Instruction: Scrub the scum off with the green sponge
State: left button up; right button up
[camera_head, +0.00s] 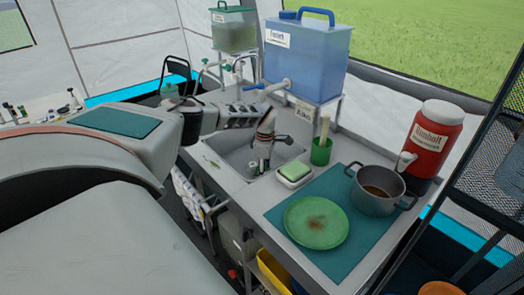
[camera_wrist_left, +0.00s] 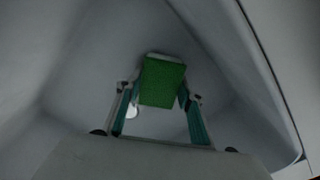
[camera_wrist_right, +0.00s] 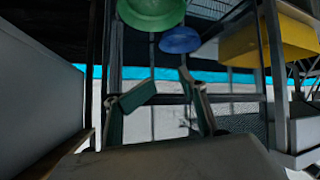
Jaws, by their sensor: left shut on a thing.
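In the left wrist view my left gripper (camera_wrist_left: 160,100) is shut on a green sponge (camera_wrist_left: 162,82), inside the grey sink basin. In the head view my left arm reaches over the sink (camera_head: 223,152), with the gripper (camera_head: 257,163) pointing down into it; the held sponge is hidden there. A green plate (camera_head: 330,232) with a brown scum patch (camera_head: 316,223) lies on the teal mat (camera_head: 343,262). A green block (camera_head: 295,170) sits in a white dish (camera_head: 293,183) beside the sink. My right gripper (camera_wrist_right: 163,98) is open and empty below counter height, seen only in the right wrist view.
A grey pot (camera_head: 376,190) stands on the mat's far side, near a red jug (camera_head: 432,140). A green cup (camera_head: 321,151) with a brush is behind the dish. A blue water tank (camera_head: 306,60) stands behind the sink. Yellow bins (camera_wrist_right: 270,45) show near my right gripper.

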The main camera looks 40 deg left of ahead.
pick_arm(q)
jog(key=shift+w+f+b, duration=0.3)
jog(key=shift+w+b, duration=0.4)
jog(key=shift+w+d+r, duration=0.1)
jog(key=shift+w+r, duration=0.05)
pick_arm(e)
jog(key=shift+w+a+f, duration=0.4)
jog(key=shift+w+a, duration=0.1)
jog(key=shift+w, duration=0.1)
pick_arm(q)
jog(key=shift+w, duration=0.1)
pick_arm(e)
jog(key=shift+f, duration=0.1)
